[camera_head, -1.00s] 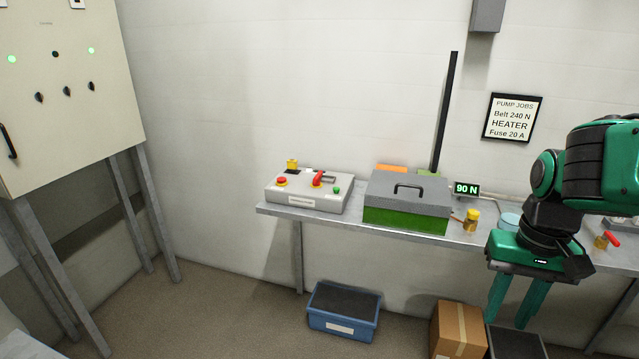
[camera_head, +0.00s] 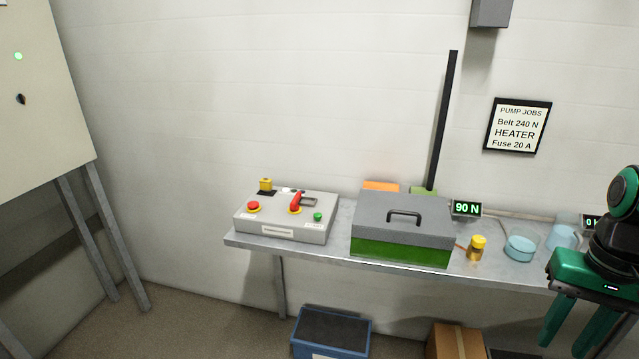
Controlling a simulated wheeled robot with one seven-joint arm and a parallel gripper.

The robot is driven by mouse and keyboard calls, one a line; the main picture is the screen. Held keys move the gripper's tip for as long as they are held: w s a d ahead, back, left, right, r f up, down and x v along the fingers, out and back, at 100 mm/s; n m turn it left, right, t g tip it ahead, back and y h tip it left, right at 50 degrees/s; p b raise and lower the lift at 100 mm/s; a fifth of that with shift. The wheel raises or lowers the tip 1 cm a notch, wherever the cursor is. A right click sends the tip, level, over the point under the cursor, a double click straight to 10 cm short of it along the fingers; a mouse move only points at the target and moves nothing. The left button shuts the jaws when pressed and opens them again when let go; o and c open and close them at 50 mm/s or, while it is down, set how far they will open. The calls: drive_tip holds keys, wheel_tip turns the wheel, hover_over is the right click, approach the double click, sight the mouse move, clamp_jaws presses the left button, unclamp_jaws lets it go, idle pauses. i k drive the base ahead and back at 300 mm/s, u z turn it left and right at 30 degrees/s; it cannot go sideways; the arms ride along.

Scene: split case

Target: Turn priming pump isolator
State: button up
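A grey control box (camera_head: 284,218) sits on the left end of the metal bench.
A green and grey toolbox (camera_head: 402,250) stands right of the control box on the bench (camera_head: 340,249). A blue bin (camera_head: 331,332) and a cardboard box are below.

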sight(294, 206)
drive_tip(key=u, duration=0.35)
drive_tip(key=i, duration=1.25)
drive_tip(key=u, duration=0.2)
